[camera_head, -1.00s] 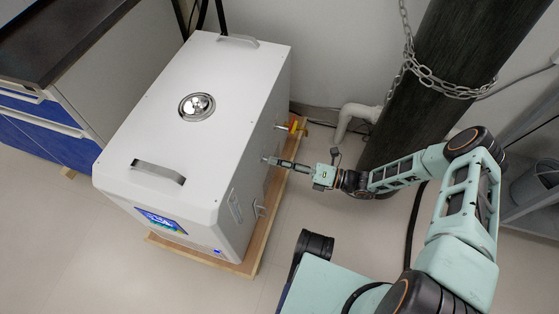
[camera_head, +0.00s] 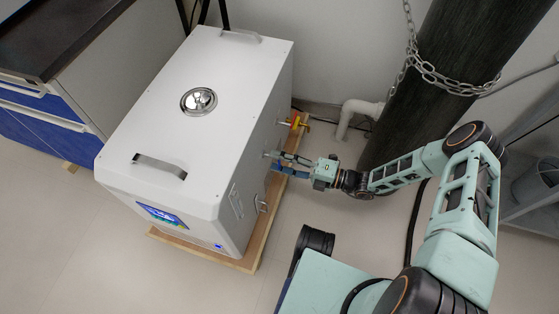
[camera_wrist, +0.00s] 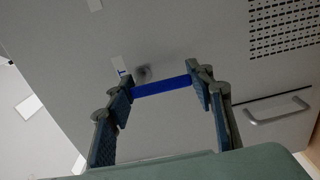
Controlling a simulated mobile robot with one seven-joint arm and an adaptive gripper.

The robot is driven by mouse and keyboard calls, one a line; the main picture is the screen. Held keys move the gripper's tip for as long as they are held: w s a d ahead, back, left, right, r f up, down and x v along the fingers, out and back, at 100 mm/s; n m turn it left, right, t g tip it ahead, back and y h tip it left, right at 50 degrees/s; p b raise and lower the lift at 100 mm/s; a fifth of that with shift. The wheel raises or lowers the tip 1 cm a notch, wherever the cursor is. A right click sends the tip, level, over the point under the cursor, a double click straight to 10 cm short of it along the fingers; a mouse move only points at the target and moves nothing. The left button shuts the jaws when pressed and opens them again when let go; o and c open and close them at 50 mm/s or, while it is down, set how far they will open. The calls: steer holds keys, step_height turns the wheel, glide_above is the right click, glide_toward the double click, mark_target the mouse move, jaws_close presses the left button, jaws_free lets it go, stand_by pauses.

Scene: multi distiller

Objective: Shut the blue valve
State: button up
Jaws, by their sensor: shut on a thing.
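The white distiller (camera_head: 200,100) stands on a wooden base, with the blue valve on its right side. In the wrist view the blue valve handle (camera_wrist: 162,87) is a flat blue bar lying across between my fingertips, in front of a round stub on the distiller's wall. My gripper (camera_wrist: 161,84) is shut on this bar, one fingertip at each end. In the head view my gripper (camera_head: 276,164) reaches the distiller's right side from the right, and its fingers make the valve hard to pick out there.
A yellow and red valve (camera_head: 294,122) sticks out farther back on the same side. Another metal fitting (camera_head: 262,203) sits nearer the front. A dark column with a chain (camera_head: 440,80) and a white pipe (camera_head: 354,115) stand behind my arm.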

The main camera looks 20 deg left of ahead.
steer(key=o, duration=1.2)
steer(key=shift+c, duration=0.2)
steer(key=w+d, duration=0.1)
steer(key=d, duration=1.1)
steer(key=shift+w, duration=0.15)
